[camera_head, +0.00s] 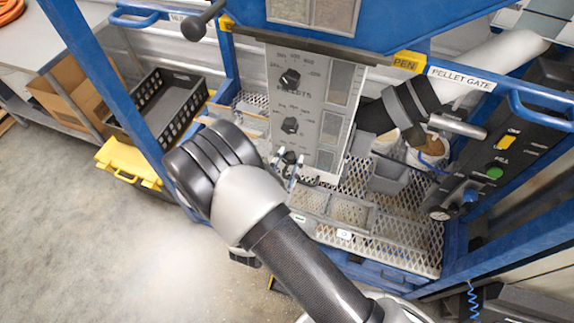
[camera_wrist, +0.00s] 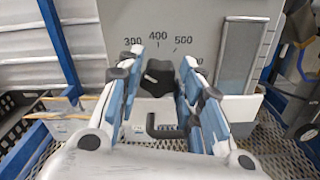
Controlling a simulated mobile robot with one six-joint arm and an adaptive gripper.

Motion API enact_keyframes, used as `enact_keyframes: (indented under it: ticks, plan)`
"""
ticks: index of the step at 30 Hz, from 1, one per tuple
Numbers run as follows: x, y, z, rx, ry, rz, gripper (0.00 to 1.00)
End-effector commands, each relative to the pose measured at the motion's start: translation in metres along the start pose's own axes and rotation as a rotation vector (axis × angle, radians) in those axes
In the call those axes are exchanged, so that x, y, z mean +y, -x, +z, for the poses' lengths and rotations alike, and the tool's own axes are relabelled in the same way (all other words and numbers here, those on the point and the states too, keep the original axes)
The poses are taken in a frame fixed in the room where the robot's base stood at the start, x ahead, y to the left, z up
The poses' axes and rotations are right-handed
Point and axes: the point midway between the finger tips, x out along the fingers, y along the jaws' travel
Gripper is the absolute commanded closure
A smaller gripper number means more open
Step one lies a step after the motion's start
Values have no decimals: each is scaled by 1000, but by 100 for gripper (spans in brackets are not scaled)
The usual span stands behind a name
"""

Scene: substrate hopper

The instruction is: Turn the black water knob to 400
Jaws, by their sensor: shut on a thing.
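The black water knob (camera_wrist: 158,77) sits on the grey dial panel (camera_wrist: 205,30), below the printed marks 300, 400 and 500. The 400 mark is straight above it. I cannot tell which mark its pointer faces. My gripper (camera_wrist: 160,72) has one blue-padded finger on each side of the knob and is shut on it in the wrist view. In the head view my gripper (camera_head: 287,168) is at the lowest knob of the panel (camera_head: 310,100), which it mostly hides.
Two more black knobs, an upper (camera_head: 290,78) and a middle one (camera_head: 290,125), sit above on the panel. A black bent hook (camera_wrist: 160,128) is below the knob. A mesh shelf (camera_head: 410,225) with grey bins lies below right. A control box (camera_head: 500,155) is at right.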

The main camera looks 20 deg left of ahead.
Motion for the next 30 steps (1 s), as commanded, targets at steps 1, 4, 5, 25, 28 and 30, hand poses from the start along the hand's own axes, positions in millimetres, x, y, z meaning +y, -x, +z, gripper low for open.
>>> enact_keyframes:
  ticks: [1, 4, 5, 25, 28, 30]
  plan:
    - [-1, 0, -2, 0, -45, 0, 90]
    - [-1, 0, -3, 0, -139, 0, 90]
    - [-1, 0, -3, 0, -168, 0, 90]
    - [-3, 0, -4, 0, -757, 0, 90]
    - [-3, 0, -4, 0, -818, 0, 90]
    - [-3, 0, -4, 0, -851, 0, 90]
